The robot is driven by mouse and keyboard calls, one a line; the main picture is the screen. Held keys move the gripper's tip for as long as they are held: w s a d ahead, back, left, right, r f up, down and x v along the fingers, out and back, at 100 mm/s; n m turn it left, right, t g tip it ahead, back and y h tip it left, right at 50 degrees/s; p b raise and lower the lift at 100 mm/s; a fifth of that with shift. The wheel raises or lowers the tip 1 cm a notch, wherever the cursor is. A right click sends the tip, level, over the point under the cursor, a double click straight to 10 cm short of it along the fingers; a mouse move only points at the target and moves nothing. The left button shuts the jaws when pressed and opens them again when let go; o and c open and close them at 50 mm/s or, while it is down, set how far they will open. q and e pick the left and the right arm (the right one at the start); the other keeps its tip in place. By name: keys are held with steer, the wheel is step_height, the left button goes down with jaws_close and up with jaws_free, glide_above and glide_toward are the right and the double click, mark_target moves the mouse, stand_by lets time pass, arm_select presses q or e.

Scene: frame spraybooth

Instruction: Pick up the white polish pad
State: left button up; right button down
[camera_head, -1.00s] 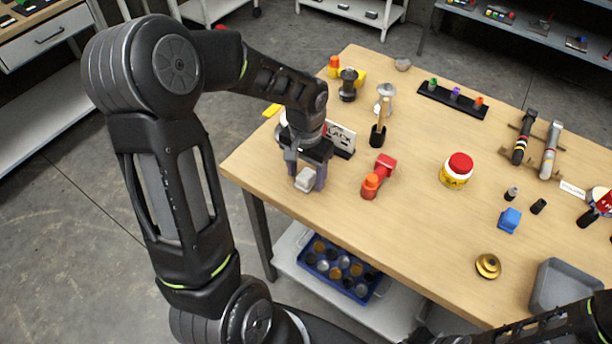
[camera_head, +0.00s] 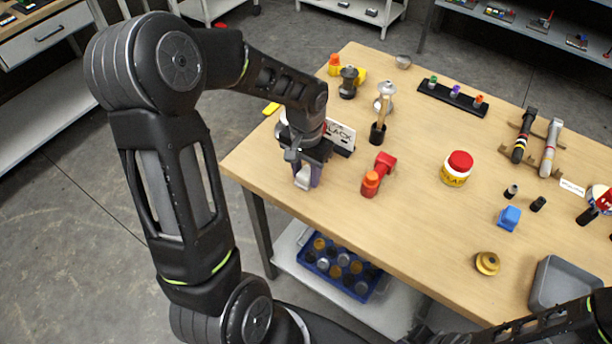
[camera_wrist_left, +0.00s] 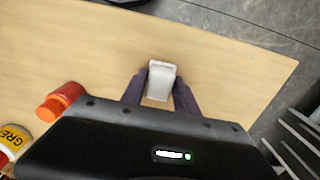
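The white polish pad (camera_head: 302,179) is a small pale block at the near left part of the wooden table. It also shows in the left wrist view (camera_wrist_left: 161,80), between the two dark fingers. My left gripper (camera_head: 306,176) points down over it, with a finger against each side; it looks shut on the pad. In the left wrist view the fingers (camera_wrist_left: 160,92) hide part of the pad's sides. Whether the pad touches the table is hard to tell. Part of my right arm shows at the lower right, but its gripper is out of view.
A grey tray (camera_head: 562,284) is at the near right.

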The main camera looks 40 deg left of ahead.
mark_target(306, 173)
arm_select(q)
jaws_close()
step_height(306, 173, up, 10)
steer(key=shift+r+b, duration=0.1)
steer(key=shift+b, duration=0.55)
stand_by(0.5)
steer(key=shift+c, duration=0.3)
jaws_free()
steer(key=c, duration=0.6)
